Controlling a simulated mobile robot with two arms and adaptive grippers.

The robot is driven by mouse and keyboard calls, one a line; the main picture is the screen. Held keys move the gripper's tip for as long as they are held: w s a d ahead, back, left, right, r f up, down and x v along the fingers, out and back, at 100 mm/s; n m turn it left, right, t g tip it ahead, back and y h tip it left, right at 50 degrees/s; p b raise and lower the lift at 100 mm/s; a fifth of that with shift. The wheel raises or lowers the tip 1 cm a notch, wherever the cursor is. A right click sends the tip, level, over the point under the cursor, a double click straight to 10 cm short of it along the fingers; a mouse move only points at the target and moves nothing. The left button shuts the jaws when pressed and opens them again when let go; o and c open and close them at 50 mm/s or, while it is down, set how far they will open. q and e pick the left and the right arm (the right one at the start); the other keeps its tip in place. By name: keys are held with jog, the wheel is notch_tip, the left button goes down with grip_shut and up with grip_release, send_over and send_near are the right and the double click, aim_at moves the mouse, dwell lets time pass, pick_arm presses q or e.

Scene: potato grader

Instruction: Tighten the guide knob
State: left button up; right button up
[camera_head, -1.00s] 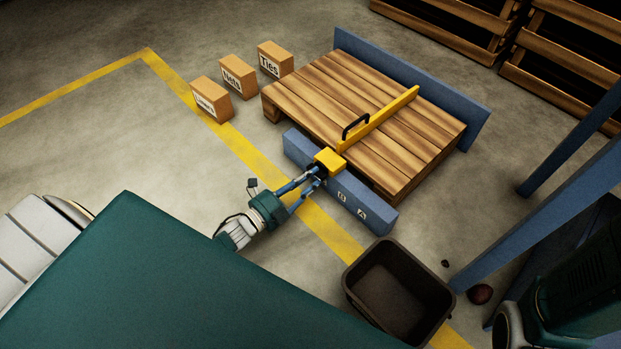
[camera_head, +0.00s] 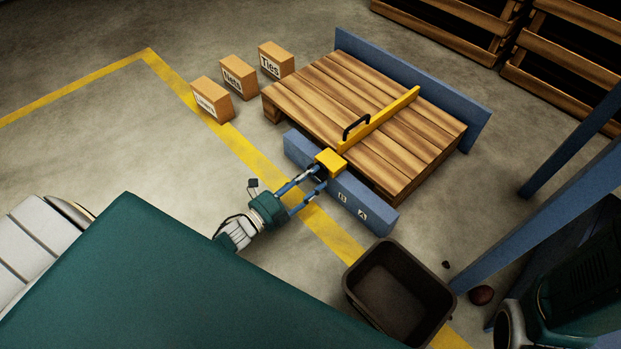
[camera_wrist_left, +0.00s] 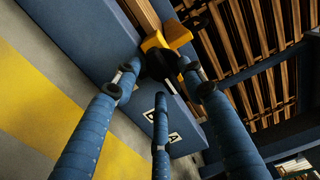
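The guide is a yellow bar (camera_head: 385,115) with a black handle (camera_head: 355,126), lying across a wooden slatted deck. Its yellow end block (camera_head: 331,160) sits on a blue rail (camera_head: 377,221) marked B and A. The dark guide knob (camera_wrist_left: 160,64) is on the near side of this block, partly hidden by my fingers in the head view. My left gripper (camera_head: 317,181) is at the knob with its fingers spread. In the left wrist view the fingers stand around the knob, with a gap on the left side; contact on the right is unclear. My right gripper is not in view.
A dark open bin (camera_head: 357,301) stands on the floor right of my left arm. Boxes labelled Nets (camera_head: 238,77) and Ties (camera_head: 276,61), and another box, stand left of the wooden deck (camera_head: 330,85). Blue posts (camera_head: 540,225) rise at the right. A potato (camera_head: 481,295) lies near them.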

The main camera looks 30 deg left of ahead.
pick_arm(q)
jog(key=v, duration=1.2)
dwell(0.5)
